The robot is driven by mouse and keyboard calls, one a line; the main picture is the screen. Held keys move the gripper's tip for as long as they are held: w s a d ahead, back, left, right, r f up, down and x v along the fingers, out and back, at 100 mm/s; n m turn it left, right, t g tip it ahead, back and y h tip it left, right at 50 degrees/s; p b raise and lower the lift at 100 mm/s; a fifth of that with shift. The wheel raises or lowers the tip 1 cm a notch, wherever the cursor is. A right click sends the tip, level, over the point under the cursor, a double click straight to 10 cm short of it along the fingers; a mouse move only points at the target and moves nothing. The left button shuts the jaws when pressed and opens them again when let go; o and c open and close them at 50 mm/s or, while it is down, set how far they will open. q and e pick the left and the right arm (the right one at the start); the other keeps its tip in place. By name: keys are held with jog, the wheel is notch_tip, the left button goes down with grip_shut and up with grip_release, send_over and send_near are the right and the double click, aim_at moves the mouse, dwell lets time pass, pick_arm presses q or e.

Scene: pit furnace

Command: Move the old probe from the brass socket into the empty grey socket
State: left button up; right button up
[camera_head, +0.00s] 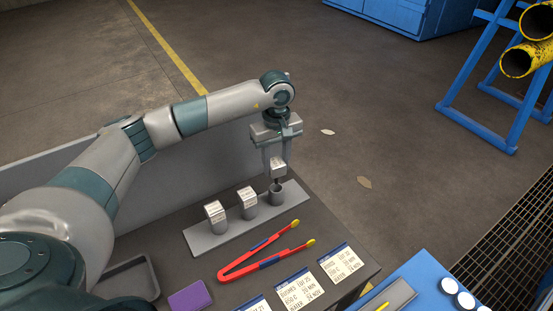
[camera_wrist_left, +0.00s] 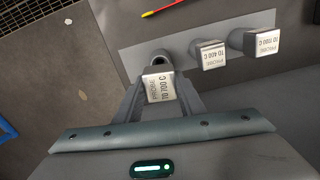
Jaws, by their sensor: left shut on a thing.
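My left gripper (camera_head: 277,172) is shut on a probe with a silver block head; it hangs over the right end of the grey socket plate (camera_head: 225,231). In the left wrist view the held probe (camera_wrist_left: 160,88) is labelled "PROBE TO 700 C" between the fingers. An open grey socket (camera_head: 276,198) stands just below the gripper; its dark mouth also shows beside the held probe in the left wrist view (camera_wrist_left: 160,57). I cannot tell whether the probe's tip is inside it. No clearly brass socket shows. My right gripper is not in view.
Two labelled probes, the left one (camera_head: 215,213) and the middle one (camera_head: 247,200), stand in the same plate. Red tongs (camera_head: 262,250), a purple pad (camera_head: 189,297), a grey tray (camera_head: 133,278) and label cards (camera_head: 340,263) lie on the bench. A blue surface (camera_head: 425,281) is at lower right.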

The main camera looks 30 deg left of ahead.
aim_at(276, 180)
pick_arm(q)
jog(key=shift+s+r, duration=0.1)
jog(key=shift+s, duration=0.05)
jog(key=shift+d, duration=0.1)
jog(key=shift+f+b, duration=1)
jog(key=shift+f, duration=1.95)
jog(key=shift+b, duration=0.8)
jog(key=shift+f+b, duration=0.6)
jog(key=o, duration=0.8)
jog(key=shift+o, duration=0.2)
